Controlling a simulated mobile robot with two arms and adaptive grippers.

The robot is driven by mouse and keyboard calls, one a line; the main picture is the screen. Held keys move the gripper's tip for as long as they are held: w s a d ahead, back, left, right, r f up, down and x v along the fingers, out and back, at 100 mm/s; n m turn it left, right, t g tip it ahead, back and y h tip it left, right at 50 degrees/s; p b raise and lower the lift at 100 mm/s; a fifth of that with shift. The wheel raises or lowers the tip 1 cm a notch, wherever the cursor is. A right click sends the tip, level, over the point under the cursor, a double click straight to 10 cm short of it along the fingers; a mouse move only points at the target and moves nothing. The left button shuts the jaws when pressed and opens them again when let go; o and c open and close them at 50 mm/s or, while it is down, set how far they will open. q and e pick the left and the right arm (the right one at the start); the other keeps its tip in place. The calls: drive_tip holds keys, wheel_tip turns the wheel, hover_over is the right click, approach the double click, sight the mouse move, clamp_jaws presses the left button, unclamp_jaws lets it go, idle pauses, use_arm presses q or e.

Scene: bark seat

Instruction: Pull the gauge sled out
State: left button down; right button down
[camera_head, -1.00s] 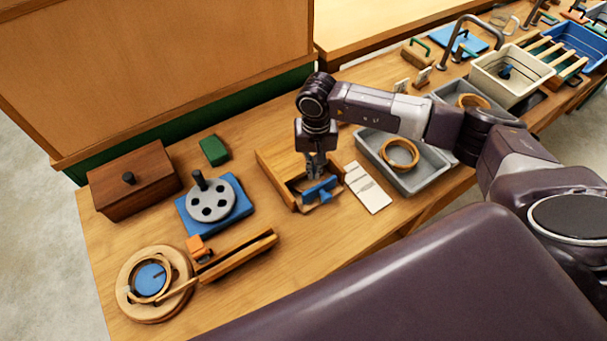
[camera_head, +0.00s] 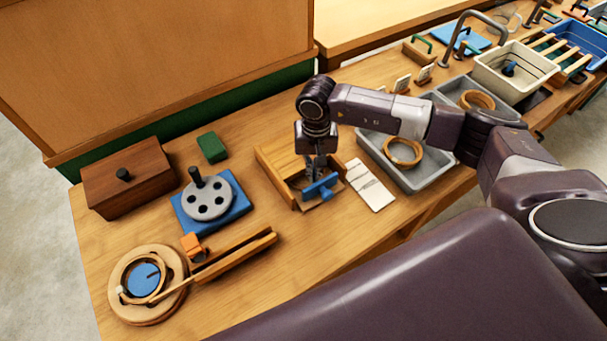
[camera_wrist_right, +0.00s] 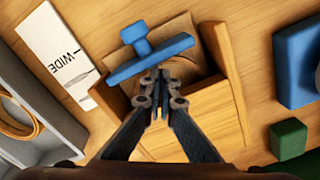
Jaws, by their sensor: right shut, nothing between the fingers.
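The gauge sled (camera_wrist_right: 165,35) is a wooden piece with a blue T-shaped handle (camera_head: 320,187) at the near end of an open wooden housing (camera_head: 268,172). In the right wrist view the blue handle (camera_wrist_right: 150,60) lies just beyond the fingertips, its crossbar slanting across the sled. My right gripper (camera_wrist_right: 162,80) is shut and empty, pointing down at the housing close beside the handle; I cannot tell whether it touches it. It also shows in the head view (camera_head: 316,172). The gripper hides part of the sled. My left gripper is not in view.
A white card marked WIDE (camera_wrist_right: 55,55) lies beside the housing. A grey tray with a wooden ring (camera_head: 403,153) is to the right. A blue base with a grey disc (camera_head: 208,200), a green block (camera_head: 212,147) and a brown box (camera_head: 130,185) are to the left.

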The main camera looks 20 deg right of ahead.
sight(327, 192)
drive_tip(key=shift+f, duration=0.3)
drive_tip(key=shift+s, duration=0.1)
drive_tip(key=shift+s+d, duration=0.15)
drive_tip(key=shift+s, duration=0.2)
drive_tip(key=shift+s+d+p, duration=0.15)
drive_tip(key=shift+s+p, duration=0.2)
drive_tip(key=shift+s, duration=0.95)
drive_tip(key=shift+s+d+p, duration=0.15)
drive_tip(key=shift+s+p, duration=0.2)
drive_tip(key=shift+s, duration=0.9)
drive_tip(key=shift+s+d, duration=0.25)
drive_tip(key=shift+s, duration=1.35)
drive_tip(key=shift+s+d, duration=0.2)
drive_tip(key=shift+s, duration=1.35)
wheel_tip(327, 192, up, 7)
drive_tip(key=w+p, duration=0.1)
drive_tip(key=p, duration=0.2)
drive_tip(key=shift+p, duration=0.35)
drive_tip(key=shift+a, duration=0.1)
